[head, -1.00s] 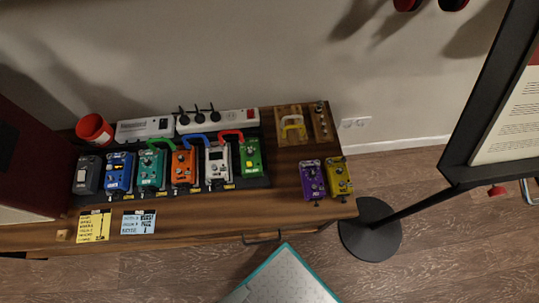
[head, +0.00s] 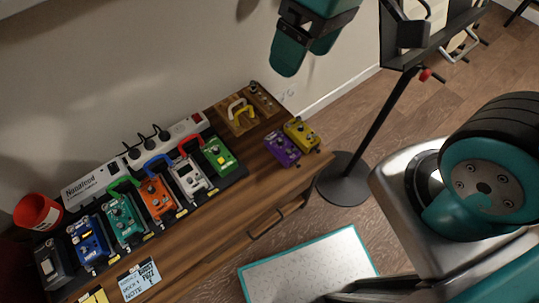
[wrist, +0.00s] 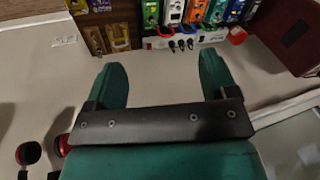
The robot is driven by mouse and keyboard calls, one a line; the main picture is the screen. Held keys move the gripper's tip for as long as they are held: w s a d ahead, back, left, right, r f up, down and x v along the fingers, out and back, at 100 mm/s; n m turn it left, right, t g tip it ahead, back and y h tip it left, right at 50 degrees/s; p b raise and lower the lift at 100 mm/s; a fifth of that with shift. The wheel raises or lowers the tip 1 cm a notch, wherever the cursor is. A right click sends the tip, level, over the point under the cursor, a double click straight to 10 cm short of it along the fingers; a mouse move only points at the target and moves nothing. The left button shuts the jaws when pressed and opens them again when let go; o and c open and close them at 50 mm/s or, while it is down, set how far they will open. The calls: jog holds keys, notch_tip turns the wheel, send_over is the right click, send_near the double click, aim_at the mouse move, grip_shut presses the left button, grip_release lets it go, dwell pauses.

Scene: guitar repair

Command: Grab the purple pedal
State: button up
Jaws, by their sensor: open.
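The purple pedal (head: 283,149) lies near the right end of the wooden bench top (head: 262,168) in the head view, close beside a yellow pedal (head: 300,132). In the wrist view, a small purple piece (wrist: 101,5) at the top edge appears to be the same pedal, cut off by the frame. My gripper (head: 305,58) has teal fingers and hangs near the wall, above and beyond the purple pedal in the head view. In the wrist view my gripper (wrist: 162,65) is open, with nothing between its fingers.
A pedalboard with several pedals, including a green one (head: 219,156), fills the bench to the left. A wooden box with a yellow loop (head: 239,111) stands behind the purple pedal. A black stand (head: 362,150) rises right of the bench. A red cup (head: 38,212) stands far left.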

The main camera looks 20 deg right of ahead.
aim_at(281, 141)
jog(key=w+d+f+m+h+b, duration=0.1)
jog(key=w+f+b, duration=0.4)
jog(key=f, duration=0.8)
jog(key=w+d+f+h+b, duration=0.1)
jog(key=w+f+b, duration=0.4)
jog(key=f, duration=0.9)
jog(key=w+d+f+m+h+b, duration=0.1)
jog(key=w+f+b, duration=0.4)
jog(key=f+b, duration=0.5)
jog(key=shift+d+f+m, duration=0.15)
jog(key=shift+f, duration=0.95)
jog(key=shift+d+f+m, duration=0.15)
jog(key=shift+f, duration=0.9)
jog(key=shift+s+d+f+b, duration=0.15)
jog(key=shift+f+b, duration=0.25)
jog(key=shift+f, duration=0.6)
jog(key=shift+s+f+b, duration=0.3)
jog(key=shift+f+b, duration=0.05)
jog(key=shift+f, duration=0.6)
jog(key=shift+s+d+f+b, duration=0.15)
jog(key=shift+f+b, duration=0.25)
jog(key=shift+f, duration=0.6)
jog(key=shift+c, duration=0.3)
jog(key=shift+r, duration=0.1)
jog(key=c, duration=0.8)
